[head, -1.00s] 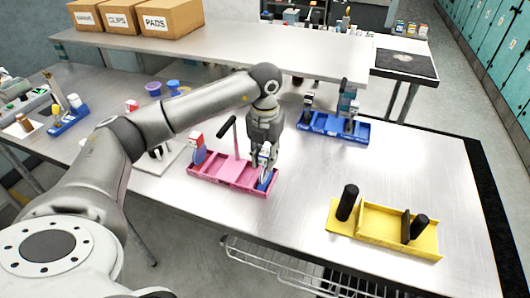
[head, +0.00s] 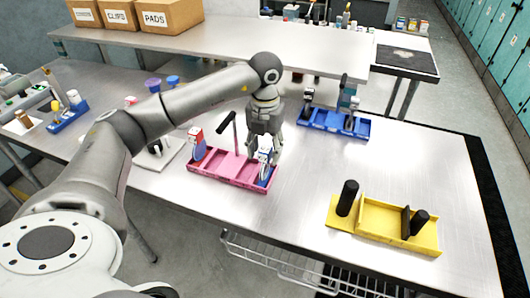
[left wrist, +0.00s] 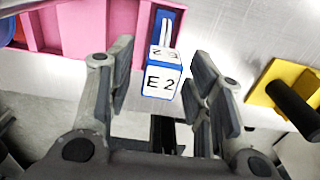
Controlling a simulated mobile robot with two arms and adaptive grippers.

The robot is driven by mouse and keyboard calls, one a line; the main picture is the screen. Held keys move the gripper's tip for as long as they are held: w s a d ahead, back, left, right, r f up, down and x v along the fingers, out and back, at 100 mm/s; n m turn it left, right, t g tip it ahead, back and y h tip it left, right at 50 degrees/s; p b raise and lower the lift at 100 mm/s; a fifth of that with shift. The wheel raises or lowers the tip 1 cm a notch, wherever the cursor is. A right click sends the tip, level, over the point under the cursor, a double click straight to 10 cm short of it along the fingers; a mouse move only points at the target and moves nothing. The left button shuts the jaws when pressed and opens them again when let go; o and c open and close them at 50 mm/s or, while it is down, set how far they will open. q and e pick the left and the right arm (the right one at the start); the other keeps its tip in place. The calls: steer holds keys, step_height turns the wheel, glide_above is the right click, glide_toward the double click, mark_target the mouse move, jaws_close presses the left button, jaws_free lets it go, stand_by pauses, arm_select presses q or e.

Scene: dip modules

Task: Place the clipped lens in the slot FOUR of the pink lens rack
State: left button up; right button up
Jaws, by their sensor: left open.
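The pink lens rack (head: 231,173) lies on the metal table, in front of my left arm. A clipped lens with a white-and-blue clip marked E2 (left wrist: 162,81) stands upright at the rack's right end; in the head view its clip (head: 265,157) shows too. It is seated in the pink rack (left wrist: 90,28), but the slot number is not readable. My left gripper (head: 266,148) is open just behind and above this clip. In the left wrist view its fingers (left wrist: 162,72) are spread on both sides of the clip, with gaps. My right gripper is not seen.
Another lens with a red-and-white clip (head: 196,143) stands at the rack's left end, and a black-topped handle (head: 228,122) rises mid-rack. A blue rack (head: 333,125) is behind right, a yellow rack (head: 385,227) front right. Bare table lies between them.

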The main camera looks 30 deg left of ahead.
arm_select(q)
step_height(320, 180, up, 10)
steer(key=shift+r+b, duration=0.1)
steer(key=shift+b, duration=0.65)
steer(key=shift+r, duration=0.4)
steer(key=shift+f, duration=0.1)
